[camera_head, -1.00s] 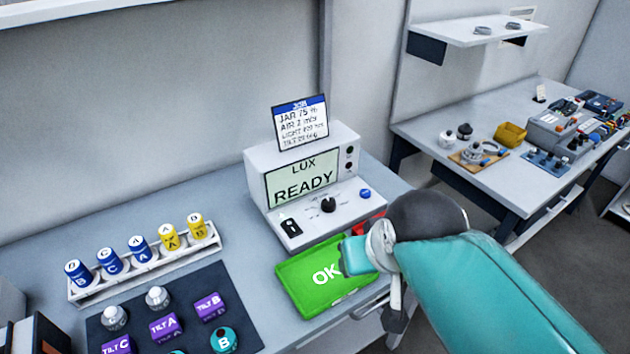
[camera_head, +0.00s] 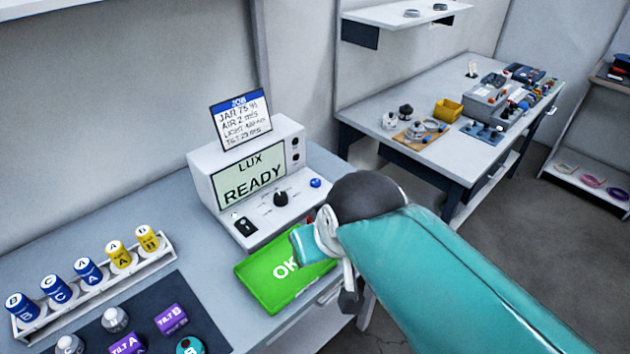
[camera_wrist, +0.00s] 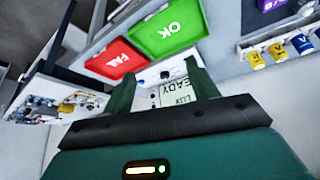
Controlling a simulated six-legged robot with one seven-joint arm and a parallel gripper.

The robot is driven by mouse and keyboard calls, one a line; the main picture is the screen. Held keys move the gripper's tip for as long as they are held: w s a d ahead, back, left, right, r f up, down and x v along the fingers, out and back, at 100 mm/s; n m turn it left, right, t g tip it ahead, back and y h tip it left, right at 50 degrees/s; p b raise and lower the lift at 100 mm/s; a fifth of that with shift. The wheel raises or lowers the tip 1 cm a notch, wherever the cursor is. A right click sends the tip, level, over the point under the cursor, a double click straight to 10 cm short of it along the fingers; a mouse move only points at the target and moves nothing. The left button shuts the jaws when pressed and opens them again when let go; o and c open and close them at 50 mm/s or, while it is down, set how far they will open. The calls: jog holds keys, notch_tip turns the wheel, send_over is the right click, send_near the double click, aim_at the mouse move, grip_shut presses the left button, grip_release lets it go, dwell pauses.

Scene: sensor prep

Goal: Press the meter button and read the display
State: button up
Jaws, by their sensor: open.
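The meter (camera_head: 205,195) is a white box on the bench with a sloped front panel. Its display (camera_head: 248,180) reads "LUX READY". A round blue button (camera_head: 316,182), a black knob (camera_head: 281,198) and a black switch (camera_head: 243,226) sit on the panel. A card above it reads "JOB" (camera_head: 241,121), with several lines of small text. My gripper (camera_wrist: 160,68) is open in the wrist view, with nothing between its fingers. The display (camera_wrist: 174,94) shows upside down between and beyond them. In the head view my arm hides most of the gripper.
A green OK tray (camera_head: 262,285) lies before the meter, partly behind my arm. A red FAIL tray (camera_wrist: 115,60) is beside it. A rack (camera_head: 170,246) of blue and yellow canisters and a dark mat (camera_head: 190,305) lie left. Another bench (camera_head: 385,105) stands behind right.

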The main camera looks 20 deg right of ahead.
grip_shut()
dwell(1.7)
